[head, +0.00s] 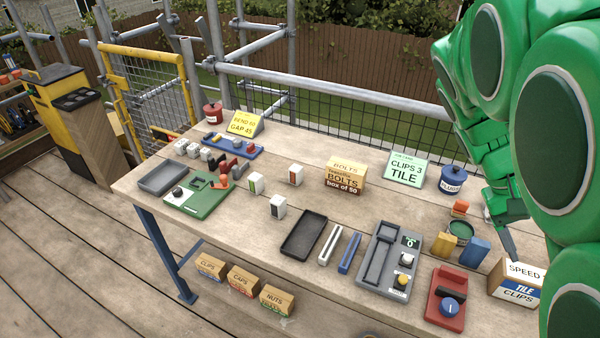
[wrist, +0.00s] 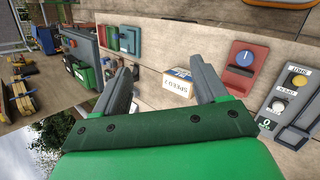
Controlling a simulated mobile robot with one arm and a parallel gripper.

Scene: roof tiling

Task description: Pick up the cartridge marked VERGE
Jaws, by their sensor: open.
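No marking VERGE is readable in either view. Three small upright white blocks with coloured faces, possibly cartridges, stand apart mid-table in the head view: a green-marked block (head: 257,184), an orange-marked block (head: 296,176) and a darker-marked block (head: 278,207). I cannot tell which, if any, is VERGE. My gripper (wrist: 164,72) is open and empty in the wrist view, with the Speed Tile Clips box (wrist: 178,92) seen between and beyond its fingers. In the head view my gripper is at the table's right end, far right of the white blocks, partly hidden by my green arm.
The table (head: 225,240) also holds a black tray (head: 303,234), white and blue bars, a grey device (head: 390,262), a red switch box (head: 446,297), a bolts box (head: 345,176) and a green board (head: 197,193). Scaffold rails (head: 330,88) run behind. Clear wood surrounds the white blocks.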

